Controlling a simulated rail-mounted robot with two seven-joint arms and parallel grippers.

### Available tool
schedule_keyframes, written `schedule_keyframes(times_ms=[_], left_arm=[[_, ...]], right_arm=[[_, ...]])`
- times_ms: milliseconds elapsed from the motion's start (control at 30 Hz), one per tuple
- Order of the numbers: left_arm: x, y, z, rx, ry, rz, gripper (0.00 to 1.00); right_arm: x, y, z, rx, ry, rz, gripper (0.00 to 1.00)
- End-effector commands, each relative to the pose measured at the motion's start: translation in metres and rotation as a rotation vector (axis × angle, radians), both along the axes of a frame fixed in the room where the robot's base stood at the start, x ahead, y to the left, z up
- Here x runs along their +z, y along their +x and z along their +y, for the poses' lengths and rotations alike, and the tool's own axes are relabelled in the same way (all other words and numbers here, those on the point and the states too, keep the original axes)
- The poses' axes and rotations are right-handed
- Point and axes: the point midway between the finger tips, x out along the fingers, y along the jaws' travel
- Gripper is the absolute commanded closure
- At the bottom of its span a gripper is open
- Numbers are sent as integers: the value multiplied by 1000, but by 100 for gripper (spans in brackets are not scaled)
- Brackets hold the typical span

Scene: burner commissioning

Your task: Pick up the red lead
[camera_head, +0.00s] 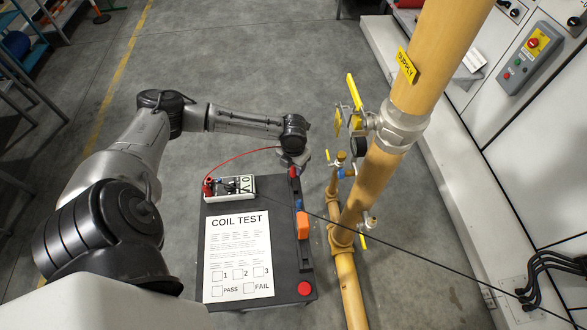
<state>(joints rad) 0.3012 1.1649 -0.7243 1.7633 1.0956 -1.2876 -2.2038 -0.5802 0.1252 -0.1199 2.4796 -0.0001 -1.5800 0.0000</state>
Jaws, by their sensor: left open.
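The red lead (240,158) rises in an arc from the left end of a small meter (229,187) reading "0V" and runs to the area below my left wrist. A red piece (294,172) shows at the far right corner of the black box, just under my left gripper; I cannot tell whether it is the lead's end. My left gripper (295,162) points down there, open, its fingers small and mostly hidden by the wrist. I cannot tell whether it touches the lead. My right gripper is out of view.
The black box (212,235) carries the meter, a "COIL TEST" sheet (239,255), an orange item (302,225) and a red knob (304,288). A black lead (400,240) stretches right. Yellow pipes (375,180) with valves stand close right of the gripper. Floor behind is clear.

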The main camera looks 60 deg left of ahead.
Motion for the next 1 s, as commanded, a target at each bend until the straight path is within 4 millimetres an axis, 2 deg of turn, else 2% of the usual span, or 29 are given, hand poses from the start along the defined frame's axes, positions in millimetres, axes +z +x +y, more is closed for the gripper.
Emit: schedule_keyframes(times_ms=[167, 700, 1000], left_arm=[[1, 0, 0, 0, 0, -1, 49], [1, 0, 0, 0, 0, -1, 100], [3, 0, 0, 0, 0, -1, 100]], right_arm=[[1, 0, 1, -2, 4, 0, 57], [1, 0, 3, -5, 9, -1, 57], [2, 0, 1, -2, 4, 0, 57]])
